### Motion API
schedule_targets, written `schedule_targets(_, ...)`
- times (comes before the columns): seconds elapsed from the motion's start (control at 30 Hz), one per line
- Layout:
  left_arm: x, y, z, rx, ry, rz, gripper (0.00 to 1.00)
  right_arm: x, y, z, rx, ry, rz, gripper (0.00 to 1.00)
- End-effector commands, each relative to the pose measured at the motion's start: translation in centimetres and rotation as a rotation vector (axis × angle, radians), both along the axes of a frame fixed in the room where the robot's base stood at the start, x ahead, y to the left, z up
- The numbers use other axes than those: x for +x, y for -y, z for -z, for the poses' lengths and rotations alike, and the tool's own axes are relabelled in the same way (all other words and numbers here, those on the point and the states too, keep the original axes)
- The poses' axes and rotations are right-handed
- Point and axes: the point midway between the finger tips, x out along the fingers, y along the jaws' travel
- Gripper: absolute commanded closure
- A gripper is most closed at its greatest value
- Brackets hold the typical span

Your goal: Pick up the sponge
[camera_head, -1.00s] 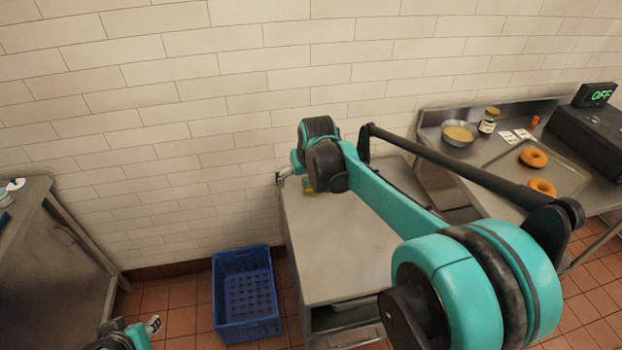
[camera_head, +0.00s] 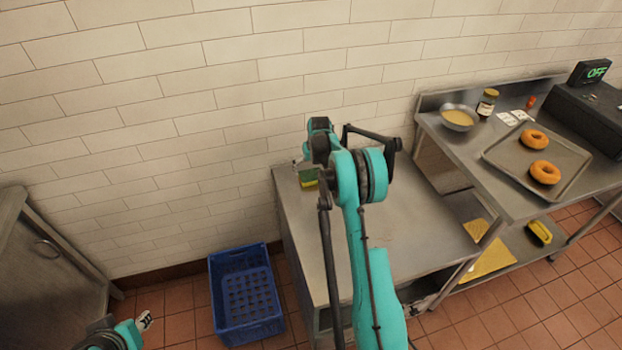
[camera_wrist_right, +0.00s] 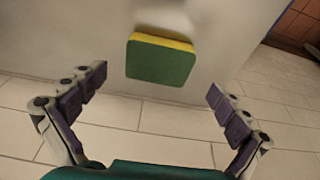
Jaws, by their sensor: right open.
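The sponge (camera_head: 309,183), green and yellow, is at the far left corner of the low steel table (camera_head: 410,238), by the wall, partly hidden by my right arm. In the right wrist view the sponge (camera_wrist_right: 160,61) shows its green face and a yellow edge. My right gripper (camera_wrist_right: 157,82) is open and empty, its fingers spread to either side of the sponge's line and not touching it. In the head view the right gripper is mostly hidden behind its wrist. My left gripper (camera_head: 145,321) is low at the left, small, its jaw state unclear.
A blue crate (camera_head: 245,330) stands on the floor left of the low table. At the right, a steel counter (camera_head: 455,155) holds a bowl (camera_head: 459,117), a jar (camera_head: 487,103) and a tray (camera_head: 572,165) with two bagels. The low table's middle is bare beside my arm.

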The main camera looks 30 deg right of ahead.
Motion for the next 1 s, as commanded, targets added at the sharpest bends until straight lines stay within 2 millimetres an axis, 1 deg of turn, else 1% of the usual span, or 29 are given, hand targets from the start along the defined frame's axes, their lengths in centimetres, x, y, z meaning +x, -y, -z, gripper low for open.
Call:
schedule_targets(0.2,0.0,0.0,1.8,0.000,0.000,0.000,0.68,1.0,0.4,2.9,0.000,0.000,0.000,0.00)
schedule_targets(0.3,0.0,0.0,2.3,0.000,0.000,0.000,0.68,1.4,0.5,4.3,0.000,0.001,0.000,0.00)
schedule_targets(0.4,0.0,0.0,2.5,0.000,0.000,0.000,0.68,1.6,0.5,4.8,0.000,0.001,0.000,0.00)
schedule_targets(0.57,0.0,0.0,2.3,0.000,0.000,0.000,0.68,1.6,0.5,4.6,0.000,0.001,0.000,0.00)
schedule_targets(0.63,0.0,0.0,2.3,0.000,0.000,0.000,0.68,1.6,0.5,4.6,0.000,0.001,0.000,0.12)
schedule_targets(0.77,0.0,0.0,2.3,0.000,0.000,0.000,0.68,1.6,0.5,4.6,0.000,0.001,0.000,0.29)
schedule_targets(1.0,0.0,0.0,2.3,0.000,0.000,0.000,0.68,1.6,0.5,4.6,0.000,0.001,0.000,0.29)
